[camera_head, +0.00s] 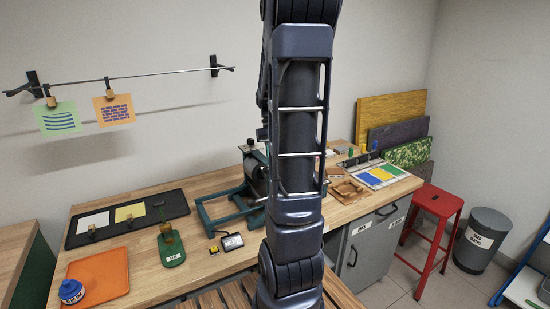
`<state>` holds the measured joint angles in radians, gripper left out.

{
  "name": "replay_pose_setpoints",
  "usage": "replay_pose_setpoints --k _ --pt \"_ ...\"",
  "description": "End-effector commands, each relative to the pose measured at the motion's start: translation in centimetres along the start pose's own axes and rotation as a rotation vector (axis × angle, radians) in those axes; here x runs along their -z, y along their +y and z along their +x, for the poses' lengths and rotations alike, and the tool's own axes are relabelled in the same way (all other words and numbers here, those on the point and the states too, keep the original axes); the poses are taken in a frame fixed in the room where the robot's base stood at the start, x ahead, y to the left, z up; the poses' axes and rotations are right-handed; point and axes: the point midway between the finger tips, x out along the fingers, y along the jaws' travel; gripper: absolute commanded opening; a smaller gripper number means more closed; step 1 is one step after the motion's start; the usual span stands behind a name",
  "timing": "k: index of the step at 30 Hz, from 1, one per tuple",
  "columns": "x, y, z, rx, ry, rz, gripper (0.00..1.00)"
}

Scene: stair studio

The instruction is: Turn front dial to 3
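A printing press (226,209) with a green frame and a dark grey roller part stands on the wooden workbench (140,261), left of and partly behind my arm. No dial can be made out for certain; the front dial may be too small to tell or hidden by my arm. My arm rises through the middle of the picture and leaves it at the top. My gripper cannot be seen; the arm hides much of the press's right side.
A red stool (438,204) and grey bin (484,236) stand right.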

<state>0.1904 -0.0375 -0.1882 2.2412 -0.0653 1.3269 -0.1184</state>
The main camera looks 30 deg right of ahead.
Motion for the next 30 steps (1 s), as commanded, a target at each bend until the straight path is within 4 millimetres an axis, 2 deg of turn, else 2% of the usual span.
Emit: replay_pose_setpoints --k 17,18,21,30 --pt "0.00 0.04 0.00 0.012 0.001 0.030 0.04" --pt "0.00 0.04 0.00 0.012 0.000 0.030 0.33" --pt "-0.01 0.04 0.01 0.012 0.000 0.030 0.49" --pt "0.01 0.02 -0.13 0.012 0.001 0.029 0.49"
